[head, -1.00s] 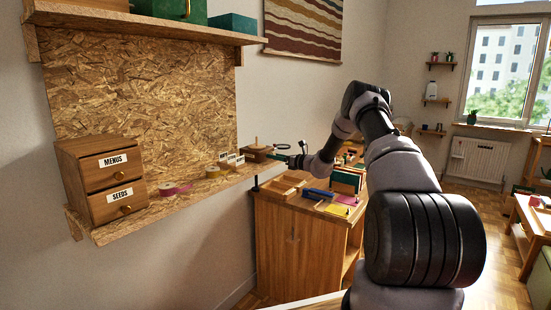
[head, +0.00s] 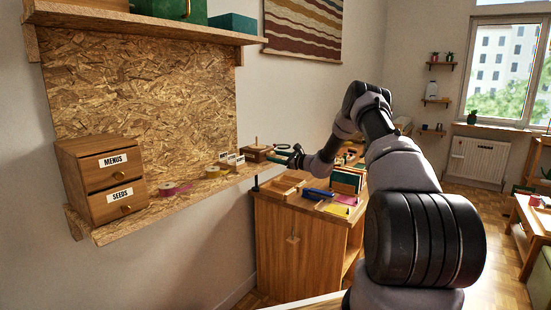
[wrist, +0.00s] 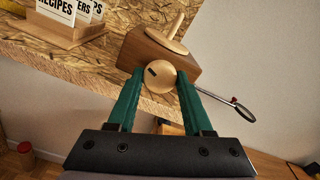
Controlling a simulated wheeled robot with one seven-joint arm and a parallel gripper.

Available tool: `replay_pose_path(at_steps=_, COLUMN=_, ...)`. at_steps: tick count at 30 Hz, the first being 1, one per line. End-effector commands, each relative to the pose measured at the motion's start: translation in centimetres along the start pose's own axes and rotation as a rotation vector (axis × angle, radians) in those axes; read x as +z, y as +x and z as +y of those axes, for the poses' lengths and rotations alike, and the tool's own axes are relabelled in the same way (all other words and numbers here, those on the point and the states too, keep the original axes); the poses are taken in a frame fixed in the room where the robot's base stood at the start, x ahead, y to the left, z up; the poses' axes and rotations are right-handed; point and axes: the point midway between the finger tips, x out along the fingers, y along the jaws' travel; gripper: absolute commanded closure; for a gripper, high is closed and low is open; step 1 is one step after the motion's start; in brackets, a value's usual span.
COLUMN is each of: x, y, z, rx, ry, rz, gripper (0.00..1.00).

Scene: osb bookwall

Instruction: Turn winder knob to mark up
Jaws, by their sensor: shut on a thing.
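The winder (wrist: 150,53) is a wooden block with a pale disc and peg on top; it looks tilted in the wrist view. Its round pale knob (wrist: 163,79) faces me and bears a short dark mark (wrist: 152,71) toward the picture's upper left, off from the block's own up direction. My gripper (wrist: 160,82) has green fingers on both sides of the knob and is shut on it. In the head view the winder (head: 257,152) sits at the far right end of the shelf, with my gripper (head: 279,154) at its right side.
A card holder (wrist: 68,32) with labelled cards stands left of the winder on the OSB shelf (wrist: 60,63). A wooden cabinet (head: 285,245) stands below.

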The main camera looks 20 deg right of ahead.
Motion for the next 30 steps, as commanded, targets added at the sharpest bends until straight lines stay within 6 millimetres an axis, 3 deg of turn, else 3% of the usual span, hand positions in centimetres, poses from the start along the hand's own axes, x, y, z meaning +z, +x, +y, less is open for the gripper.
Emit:
replay_pose_path(at_steps=13, x=-0.11, y=-0.1, z=-0.02, rx=0.0, ry=-0.234, rz=0.002, gripper=1.0)
replay_pose_path(at_steps=30, x=-0.15, y=-0.11, z=0.01, rx=0.0, ry=-0.269, rz=0.002, gripper=1.0)
